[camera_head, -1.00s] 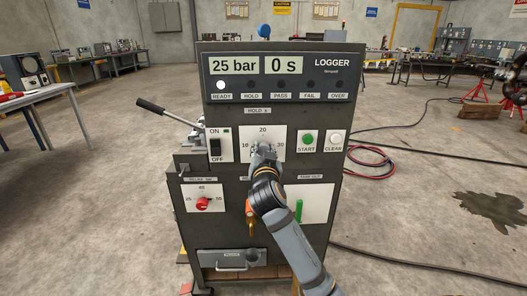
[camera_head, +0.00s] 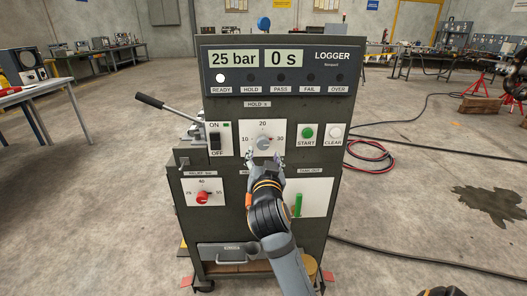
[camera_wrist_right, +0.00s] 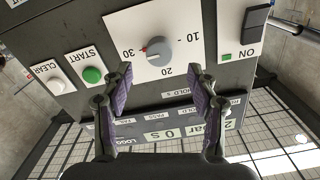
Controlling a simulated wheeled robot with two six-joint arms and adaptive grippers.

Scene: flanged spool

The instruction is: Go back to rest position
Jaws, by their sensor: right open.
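The grey machine with the LOGGER panel (camera_head: 352,78) stands in front of me. Its round grey HOLD knob (camera_head: 263,143) sits on a white dial plate and also shows in the wrist view (camera_wrist_right: 159,52), where its red mark is on the side of the 30. My right gripper (camera_head: 265,157) is open and empty, just below and in front of the knob. In the wrist view its two fingers (camera_wrist_right: 162,92) are spread apart, with the knob beyond them and clear of them.
The machine also has an ON/OFF switch (camera_head: 215,139), a green START button (camera_head: 307,132), a white CLEAR button (camera_head: 335,132), a red relief knob (camera_head: 202,197) and a side lever (camera_head: 151,101). Hoses (camera_head: 371,158) lie on the floor at right. Open floor surrounds the machine.

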